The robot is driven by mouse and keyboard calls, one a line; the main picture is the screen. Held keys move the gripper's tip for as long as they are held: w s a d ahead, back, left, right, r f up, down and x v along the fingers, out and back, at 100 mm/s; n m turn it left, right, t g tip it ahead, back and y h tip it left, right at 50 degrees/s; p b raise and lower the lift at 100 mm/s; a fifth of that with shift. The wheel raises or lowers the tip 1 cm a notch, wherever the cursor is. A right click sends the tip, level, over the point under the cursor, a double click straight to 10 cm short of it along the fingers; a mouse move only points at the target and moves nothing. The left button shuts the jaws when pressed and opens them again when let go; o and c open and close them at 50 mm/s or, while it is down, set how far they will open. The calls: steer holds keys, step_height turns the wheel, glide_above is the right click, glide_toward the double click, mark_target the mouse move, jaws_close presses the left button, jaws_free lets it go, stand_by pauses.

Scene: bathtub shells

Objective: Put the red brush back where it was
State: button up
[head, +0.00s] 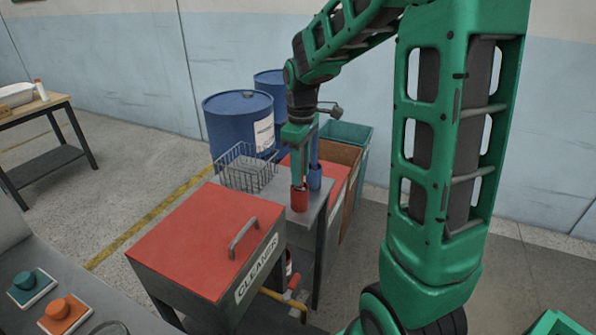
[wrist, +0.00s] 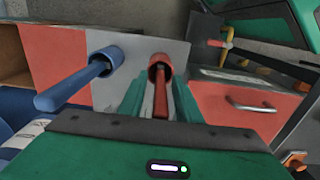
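The red brush (wrist: 160,98) stands with its lower end inside the red holder (wrist: 160,70). The red holder also shows in the head view (head: 299,199), on the grey stand top. My gripper (wrist: 158,80) is above the holder, its green fingers on either side of the red handle. Gaps show between handle and fingers, so it looks open around the brush. In the head view my gripper (head: 299,182) points down at the holder and mostly hides the red handle. The brush head is hidden inside the holder.
A blue brush (wrist: 75,84) stands in a blue holder (wrist: 112,56) close beside. A wire basket (head: 245,168) sits behind, near blue drums (head: 235,125). A red-lidded cleaner box (head: 205,240) with a handle stands in front. Bins (head: 345,135) are behind right.

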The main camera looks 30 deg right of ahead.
step_height(320, 180, up, 13)
steer(key=s+d+f+m, duration=0.1)
steer(key=s+f+m, duration=0.2)
steer(key=s, duration=0.6)
steer(key=s+d+f+m, duration=0.1)
steer(key=s+f+m, duration=0.3)
steer(key=s, duration=0.4)
steer(key=s+d+f+m, duration=0.1)
steer(key=s+f+m, duration=0.3)
steer(key=s, duration=0.5)
steer(key=shift+s+d+m, duration=0.15)
steer(key=shift+s+m, duration=0.2)
steer(key=shift+m, duration=0.75)
